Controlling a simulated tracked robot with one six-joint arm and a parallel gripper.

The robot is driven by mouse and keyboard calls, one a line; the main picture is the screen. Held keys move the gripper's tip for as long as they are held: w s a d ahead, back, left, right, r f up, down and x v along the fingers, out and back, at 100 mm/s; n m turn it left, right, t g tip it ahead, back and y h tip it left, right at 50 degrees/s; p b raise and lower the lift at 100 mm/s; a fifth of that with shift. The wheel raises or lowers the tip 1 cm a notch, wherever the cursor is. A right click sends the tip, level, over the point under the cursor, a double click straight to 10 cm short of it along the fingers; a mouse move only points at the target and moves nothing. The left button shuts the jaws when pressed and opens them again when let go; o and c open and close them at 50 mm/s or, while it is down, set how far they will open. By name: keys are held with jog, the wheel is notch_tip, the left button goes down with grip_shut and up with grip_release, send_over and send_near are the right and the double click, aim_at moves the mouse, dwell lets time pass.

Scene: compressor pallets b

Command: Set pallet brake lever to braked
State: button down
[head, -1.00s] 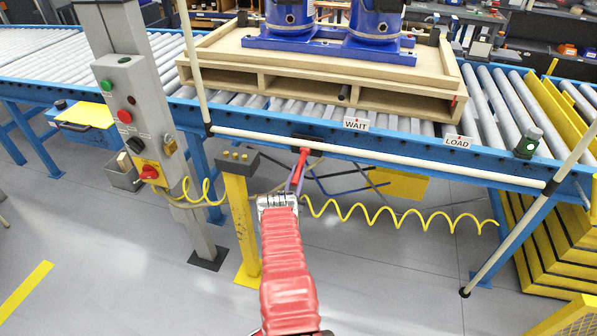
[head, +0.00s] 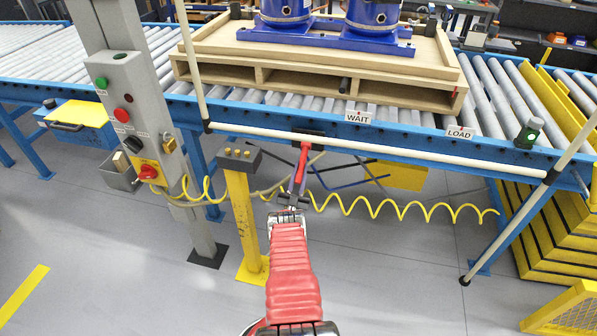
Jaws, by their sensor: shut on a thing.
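The red brake lever (head: 303,160) hangs from a dark bracket on the front of the blue conveyor frame, below and left of the WAIT sign (head: 359,117). It points down and tilts slightly to the left at its lower end. My gripper (head: 297,190), at the end of my red-sleeved arm, is shut on the lower end of the lever. The fingers partly hide that end. The wooden pallet (head: 360,91) with blue compressors (head: 330,46) stands on the rollers behind the lever. No braked marking on the lever is readable.
A pale rail (head: 400,154) runs across the conveyor front, level with the lever's top. A yellow post (head: 241,220) and a grey control column (head: 135,120) stand left. A coiled yellow hose (head: 400,212) hangs behind my gripper.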

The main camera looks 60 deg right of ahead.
jog(key=shift+a+f, duration=0.1)
jog(key=shift+f, duration=0.2)
jog(key=c, duration=1.8)
grip_release()
jog(key=shift+o, duration=1.3)
jog(key=shift+r, duration=0.2)
jog(key=v, duration=0.7)
jog(key=shift+a+f, duration=0.15)
jog(key=shift+f, duration=0.05)
